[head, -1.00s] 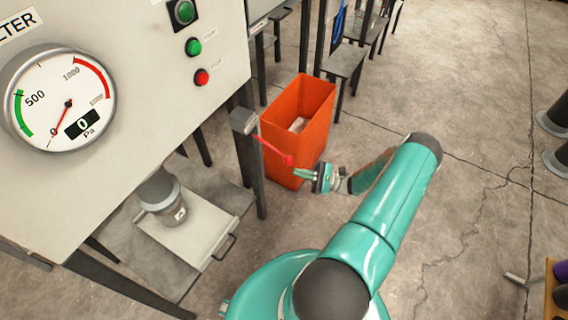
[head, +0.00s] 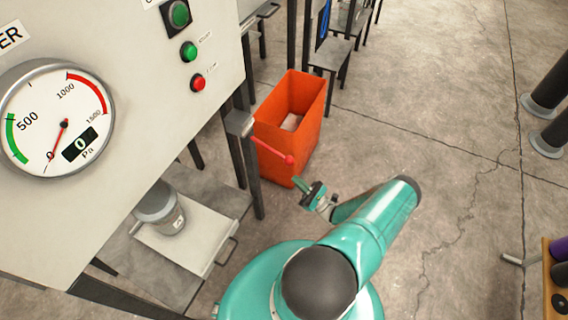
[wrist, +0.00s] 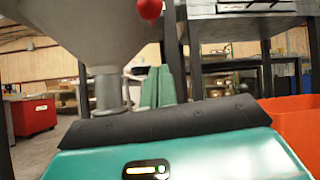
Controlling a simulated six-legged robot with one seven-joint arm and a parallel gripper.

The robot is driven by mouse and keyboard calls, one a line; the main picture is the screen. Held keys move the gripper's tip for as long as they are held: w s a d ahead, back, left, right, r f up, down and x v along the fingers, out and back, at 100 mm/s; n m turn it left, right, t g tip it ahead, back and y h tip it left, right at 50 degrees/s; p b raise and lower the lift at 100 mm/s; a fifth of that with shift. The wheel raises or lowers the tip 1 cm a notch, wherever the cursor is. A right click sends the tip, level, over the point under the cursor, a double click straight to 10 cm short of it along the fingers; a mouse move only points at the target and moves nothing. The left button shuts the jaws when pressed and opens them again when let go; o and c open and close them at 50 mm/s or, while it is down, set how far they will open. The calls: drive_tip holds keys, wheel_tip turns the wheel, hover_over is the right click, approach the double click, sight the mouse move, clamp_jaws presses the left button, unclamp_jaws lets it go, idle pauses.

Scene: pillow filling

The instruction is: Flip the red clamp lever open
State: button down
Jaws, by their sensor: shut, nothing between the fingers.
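The red clamp lever (head: 271,149) sticks out from a grey bracket on the machine frame and slants down to the right, ending in a round red knob (head: 289,160). The knob shows at the top edge of the wrist view (wrist: 149,8), above my fingers. My gripper (head: 298,183) is just below the knob in the head view, apart from it in the picture. Its two teal fingers (wrist: 158,88) are shut and empty. The lever's shaft does not clearly show in the wrist view.
An orange bin (head: 290,125) stands behind the lever, and its side shows at the right of the wrist view. The white machine panel with a gauge (head: 55,118) is on the left. A grey canister (head: 160,208) sits on a tray below. Open floor lies to the right.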

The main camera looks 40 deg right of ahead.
sight(287, 164)
drive_tip(key=w+r, duration=0.1)
drive_tip(key=r, duration=0.1)
drive_tip(key=w+a+r, duration=0.1)
drive_tip(key=w+r, duration=0.1)
drive_tip(key=r, duration=0.1)
drive_tip(key=w+r, duration=0.2)
drive_tip(key=shift+w+a+r, duration=0.1)
drive_tip(key=shift+a+r, duration=0.2)
drive_tip(key=shift+s+r, duration=0.25)
drive_tip(key=shift+s, duration=0.15)
drive_tip(key=shift+r, duration=0.1)
